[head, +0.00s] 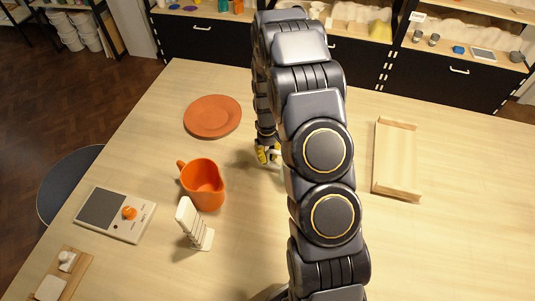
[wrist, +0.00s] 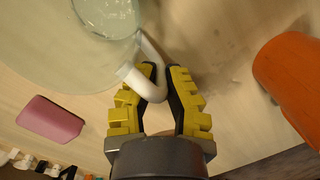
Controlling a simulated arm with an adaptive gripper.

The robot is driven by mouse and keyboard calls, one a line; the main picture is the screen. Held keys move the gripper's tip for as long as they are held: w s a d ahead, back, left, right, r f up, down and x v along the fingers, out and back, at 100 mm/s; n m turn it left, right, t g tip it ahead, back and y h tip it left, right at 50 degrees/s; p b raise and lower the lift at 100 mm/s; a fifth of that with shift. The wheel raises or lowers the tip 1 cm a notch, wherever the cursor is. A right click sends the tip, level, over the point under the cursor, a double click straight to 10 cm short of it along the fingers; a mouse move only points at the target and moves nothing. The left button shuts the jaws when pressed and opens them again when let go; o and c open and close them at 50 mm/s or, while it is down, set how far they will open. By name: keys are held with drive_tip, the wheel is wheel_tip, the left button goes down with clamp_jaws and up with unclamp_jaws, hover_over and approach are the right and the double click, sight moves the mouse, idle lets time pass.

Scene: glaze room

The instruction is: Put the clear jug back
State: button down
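The clear jug (wrist: 62,52) fills the upper left of the wrist view, see-through and slightly green, with a white handle (wrist: 131,78). My gripper (wrist: 160,70) has its yellow-and-black fingers on either side of this handle, close against it, and looks shut on it. In the head view my gripper (head: 268,154) shows only partly at the left edge of my arm. My arm hides nearly all of the jug there; a small pale piece shows beside the fingers.
An orange jug (head: 204,186) stands left of my gripper, with an orange plate (head: 212,116) behind it. A white stand (head: 196,226) and a scale (head: 116,214) are nearer. A wooden tray (head: 396,160) lies right of my arm. The wrist view shows a pink block (wrist: 50,118).

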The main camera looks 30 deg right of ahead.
drive_tip(key=c, duration=1.2)
unclamp_jaws()
drive_tip(key=shift+o, duration=0.2)
